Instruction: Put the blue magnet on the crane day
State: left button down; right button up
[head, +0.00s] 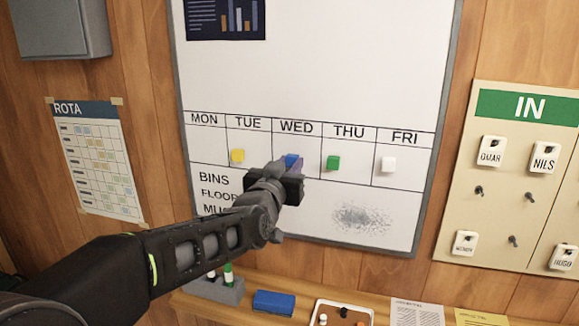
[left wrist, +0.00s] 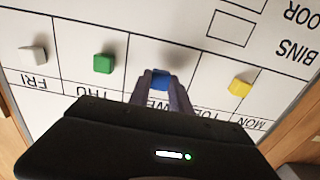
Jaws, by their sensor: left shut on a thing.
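The blue magnet (head: 292,160) is on the whiteboard in the WED column, partly hidden behind my left gripper (head: 290,172) in the head view. In the left wrist view the blue magnet (left wrist: 161,79) sits between the two fingertips of my left gripper (left wrist: 161,82), which is shut on it. The whiteboard (head: 320,70) has a row of days from MON to FRI. No crane mark shows in the visible day boxes. My right gripper is not in view.
A yellow magnet (head: 237,156) is under TUE, a green magnet (head: 333,162) under THU and a white magnet (head: 388,164) under FRI. The MON box is bare. Below is a shelf with a blue eraser (head: 274,302) and a tray (head: 341,308). An IN board (head: 500,210) hangs at right.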

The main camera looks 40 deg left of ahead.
pick_arm(q)
jog(key=shift+b, duration=0.3)
jog(key=shift+x, duration=0.95)
dwell(1.5)
dwell(1.7)
jog(key=c, duration=1.1)
grip_release()
